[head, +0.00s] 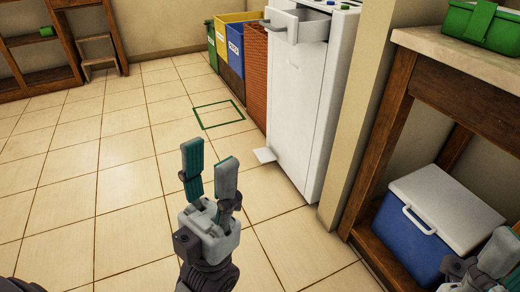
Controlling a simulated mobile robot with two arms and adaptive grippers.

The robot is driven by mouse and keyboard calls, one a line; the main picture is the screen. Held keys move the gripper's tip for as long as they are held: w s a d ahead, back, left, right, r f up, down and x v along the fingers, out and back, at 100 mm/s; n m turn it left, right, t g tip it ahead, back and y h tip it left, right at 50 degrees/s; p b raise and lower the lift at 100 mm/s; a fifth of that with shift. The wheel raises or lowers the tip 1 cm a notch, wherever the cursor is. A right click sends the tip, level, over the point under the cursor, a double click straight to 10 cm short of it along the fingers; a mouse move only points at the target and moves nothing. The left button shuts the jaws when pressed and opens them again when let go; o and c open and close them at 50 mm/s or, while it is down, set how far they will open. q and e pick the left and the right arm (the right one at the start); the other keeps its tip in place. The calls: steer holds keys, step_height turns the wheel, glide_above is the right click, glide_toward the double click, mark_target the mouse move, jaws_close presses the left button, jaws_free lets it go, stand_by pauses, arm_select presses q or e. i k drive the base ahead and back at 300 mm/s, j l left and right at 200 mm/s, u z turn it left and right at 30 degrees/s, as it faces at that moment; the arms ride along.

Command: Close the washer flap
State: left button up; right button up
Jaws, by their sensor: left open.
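The washer (306,105) is a tall white machine standing right of centre, beside a wall edge. Its small white flap (265,156) sticks out near the floor at the washer's lower left and looks open. The washer's drawer (298,25) is pulled out at the top, with a grey handle. My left gripper (210,153) is open and empty, fingers pointing up in the picture, over the tiled floor left of the flap and apart from it. My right gripper (492,262) shows only partly at the lower right corner; its fingers cannot be made out clearly.
Green, yellow and blue bins (235,50) and a brown wicker basket (255,75) stand behind the washer. A wooden bench (395,105) at right holds a blue cooler (405,235) below and a green box (484,25) on top. The tiled floor at left is clear.

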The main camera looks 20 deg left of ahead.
mark_target(265, 155)
steer(key=i+j+z, duration=0.1)
steer(key=j, duration=0.25)
steer(key=i+j, duration=0.25)
steer(key=j, duration=0.15)
steer(key=i+j+z, duration=0.15)
steer(key=j, duration=0.25)
steer(key=i+j+z, duration=0.1)
steer(key=j, duration=0.3)
steer(key=i+j, duration=0.2)
steer(key=j, duration=0.2)
steer(key=i+j+z, duration=0.15)
steer(key=j, duration=0.25)
steer(key=i+j+z, duration=0.1)
steer(key=j, duration=0.25)
steer(key=i+j+z, duration=0.1)
steer(key=i+j, duration=0.2)
steer(key=i+j+z, duration=0.1)
steer(key=j, duration=0.35)
steer(key=i+j+z, duration=0.1)
steer(key=i+j, duration=0.15)
steer(key=j, duration=0.15)
